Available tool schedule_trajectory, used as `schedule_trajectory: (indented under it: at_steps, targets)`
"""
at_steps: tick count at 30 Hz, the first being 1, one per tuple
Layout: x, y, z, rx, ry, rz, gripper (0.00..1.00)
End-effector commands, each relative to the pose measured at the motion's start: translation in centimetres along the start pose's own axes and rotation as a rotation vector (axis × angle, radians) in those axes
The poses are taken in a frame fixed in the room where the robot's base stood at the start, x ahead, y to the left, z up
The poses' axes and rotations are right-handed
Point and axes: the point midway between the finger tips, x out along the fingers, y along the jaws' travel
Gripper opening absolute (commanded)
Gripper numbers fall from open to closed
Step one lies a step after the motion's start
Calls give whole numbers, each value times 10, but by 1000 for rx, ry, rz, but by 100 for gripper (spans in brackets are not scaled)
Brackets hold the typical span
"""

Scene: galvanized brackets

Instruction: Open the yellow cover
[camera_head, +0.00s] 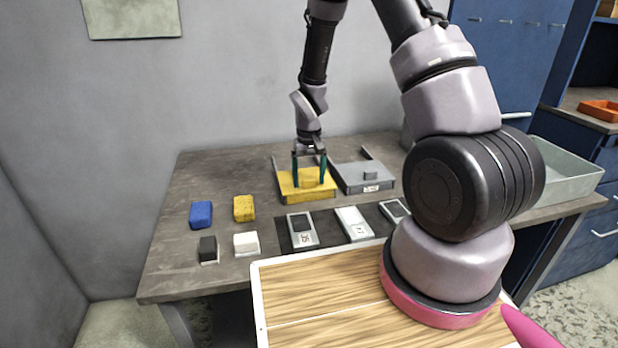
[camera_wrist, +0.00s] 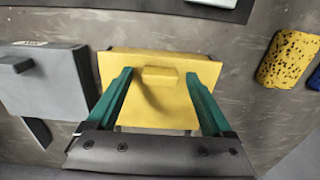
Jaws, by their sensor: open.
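The yellow cover (camera_head: 318,197) lies flat on the grey table, in the middle of the head view; it also shows in the wrist view (camera_wrist: 205,70). A raised yellow handle (camera_wrist: 160,76) stands out from its top. My gripper (camera_head: 309,182) points down over the cover. In the wrist view its two green fingers (camera_wrist: 159,73) are spread, one on each side of the handle, with nothing held. I cannot tell whether the fingers touch the cover.
A grey cover (camera_head: 368,185) with a knob lies right of the yellow one. Blue (camera_head: 201,214) and yellow speckled (camera_head: 244,208) blocks, a black block (camera_head: 208,249) and a white block (camera_head: 246,243) sit left. Small devices (camera_head: 302,229) lie in front. A grey bin (camera_head: 565,172) stands at right.

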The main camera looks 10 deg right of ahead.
Motion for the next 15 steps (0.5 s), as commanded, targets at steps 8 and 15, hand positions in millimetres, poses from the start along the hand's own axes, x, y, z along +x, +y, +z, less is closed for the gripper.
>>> schedule_trajectory:
  at_steps: [8, 15]
  targets:
    - [0, 0, 0, 0, 0, 0, 47]
    - [0, 0, 0, 0, 0, 0, 0]
